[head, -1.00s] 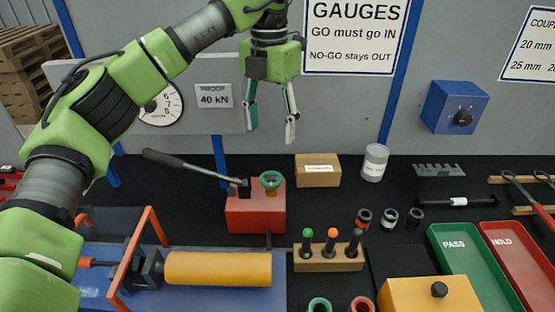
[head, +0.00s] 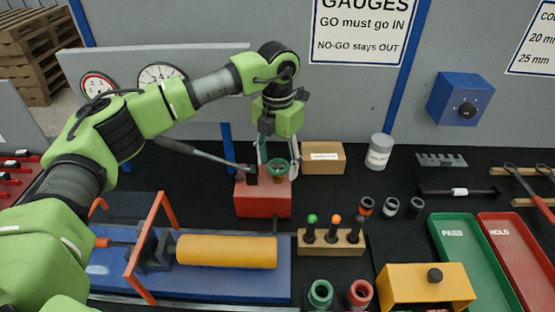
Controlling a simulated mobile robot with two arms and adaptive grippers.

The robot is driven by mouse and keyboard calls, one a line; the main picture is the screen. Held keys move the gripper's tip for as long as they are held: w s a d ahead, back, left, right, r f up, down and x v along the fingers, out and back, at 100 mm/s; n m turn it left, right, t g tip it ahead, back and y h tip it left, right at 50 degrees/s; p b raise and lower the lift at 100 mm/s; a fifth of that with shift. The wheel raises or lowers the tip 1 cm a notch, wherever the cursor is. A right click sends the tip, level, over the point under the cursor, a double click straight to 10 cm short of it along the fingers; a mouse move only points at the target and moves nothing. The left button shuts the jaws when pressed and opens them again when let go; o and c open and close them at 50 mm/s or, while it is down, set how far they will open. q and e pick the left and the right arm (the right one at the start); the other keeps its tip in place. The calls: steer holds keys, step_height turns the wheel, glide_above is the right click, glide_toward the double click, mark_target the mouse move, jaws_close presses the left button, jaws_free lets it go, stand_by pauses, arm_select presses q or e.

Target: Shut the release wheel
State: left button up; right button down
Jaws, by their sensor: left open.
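The release wheel (head: 278,168) is a small green ring on top of the red pump block (head: 262,199), near the middle of the head view. A long dark lever (head: 198,153) slopes from the block up to the left. My left gripper (head: 279,172) points down over the block, with its fingers open on either side of the wheel. Whether the fingers touch the wheel cannot be told. The right gripper is not in view.
A cardboard box (head: 323,158) stands just right of the block, with a grey can (head: 379,151) beyond it. In front are a yellow cylinder (head: 227,251) in a blue bed and a wooden rack (head: 331,241) of plugs. Green (head: 437,222) and red (head: 493,226) trays lie right.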

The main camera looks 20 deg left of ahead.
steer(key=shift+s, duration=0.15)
arm_select(q)
steer(key=c, duration=1.1)
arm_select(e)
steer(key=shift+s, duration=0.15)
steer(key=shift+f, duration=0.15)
